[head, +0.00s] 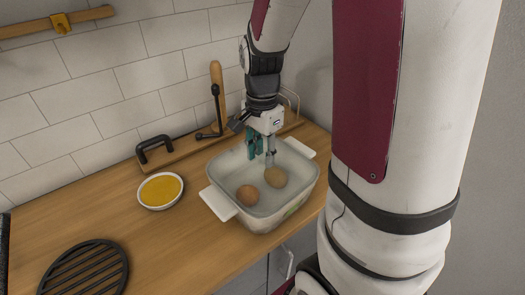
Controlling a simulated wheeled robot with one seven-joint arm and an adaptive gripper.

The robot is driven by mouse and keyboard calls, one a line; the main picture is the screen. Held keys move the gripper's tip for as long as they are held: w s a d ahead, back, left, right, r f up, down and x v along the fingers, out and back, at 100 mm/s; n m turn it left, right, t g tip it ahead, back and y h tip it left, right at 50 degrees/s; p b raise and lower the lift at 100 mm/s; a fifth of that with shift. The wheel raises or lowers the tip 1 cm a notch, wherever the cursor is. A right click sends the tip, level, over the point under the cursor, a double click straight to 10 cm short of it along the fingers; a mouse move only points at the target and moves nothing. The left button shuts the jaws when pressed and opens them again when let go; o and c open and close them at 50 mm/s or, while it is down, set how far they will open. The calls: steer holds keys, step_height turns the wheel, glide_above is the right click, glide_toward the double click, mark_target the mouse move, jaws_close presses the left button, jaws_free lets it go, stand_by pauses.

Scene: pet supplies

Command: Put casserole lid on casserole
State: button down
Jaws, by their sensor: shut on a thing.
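The casserole (258,222) is a deep white rectangular dish with two side handles, standing upright on the wooden counter. Two brown eggs show inside its outline. A pale, see-through surface, apparently the glass casserole lid (232,172), lies at or just above the dish's opening. I cannot tell whether it is fully seated on the rim. My gripper (263,154) points down over the back middle of the dish, its fingers shut on what seems to be the lid. The exact grip point is too small to make out.
A white bowl of yellow food (160,190) stands left of the casserole. A black slatted trivet (84,270) lies at front left. Behind, a wooden board with a black handle (155,148) lies along the tiled wall. The counter between bowl and trivet is clear.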

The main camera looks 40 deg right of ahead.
steer(key=c, duration=1.1)
jaws_free()
step_height(320, 180, up, 12)
steer(key=shift+r, duration=0.1)
steer(key=s+a+r+n+t, duration=0.1)
steer(key=s+a+n, duration=0.2)
steer(key=s+n, duration=0.1)
steer(key=s+a+r+n+t, duration=0.1)
steer(key=s+a+n+t, duration=0.1)
steer(key=s+a+n, duration=0.2)
steer(key=s+a+r+n+t, duration=0.2)
steer(key=s+a+n, duration=0.2)
steer(key=n, duration=0.5)
steer(key=shift+a, duration=0.25)
